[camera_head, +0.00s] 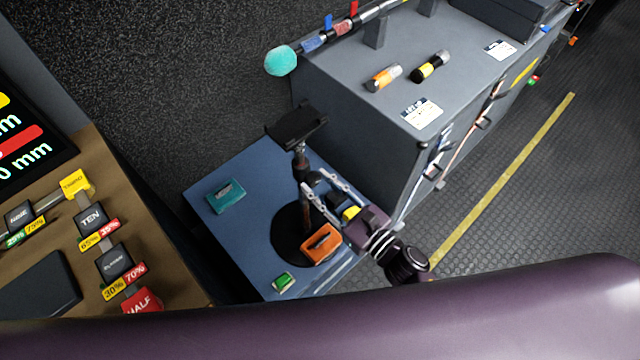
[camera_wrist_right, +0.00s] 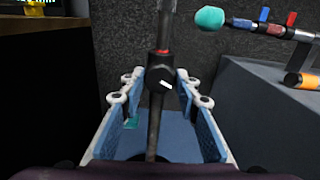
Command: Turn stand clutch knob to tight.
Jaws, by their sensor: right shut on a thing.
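The stand (camera_head: 303,207) rises from a round black base (camera_head: 283,241) on a blue-topped table (camera_head: 245,177), with a flat dark plate on top. Its dark clutch knob (camera_wrist_right: 160,80) faces the right wrist camera, with a white mark slanting down to the right. A red ring shows on the pole just above it. My right gripper (camera_head: 319,181) comes in from the lower right. The exact contact is hard to see. My left gripper is not in view.
An orange item (camera_head: 321,244), a green item (camera_head: 284,282) and a teal box (camera_head: 226,196) lie on the table. A grey case (camera_head: 350,125) stands close behind to the right, with a teal-tipped microphone (camera_head: 281,61). A brown console (camera_head: 150,240) is at left.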

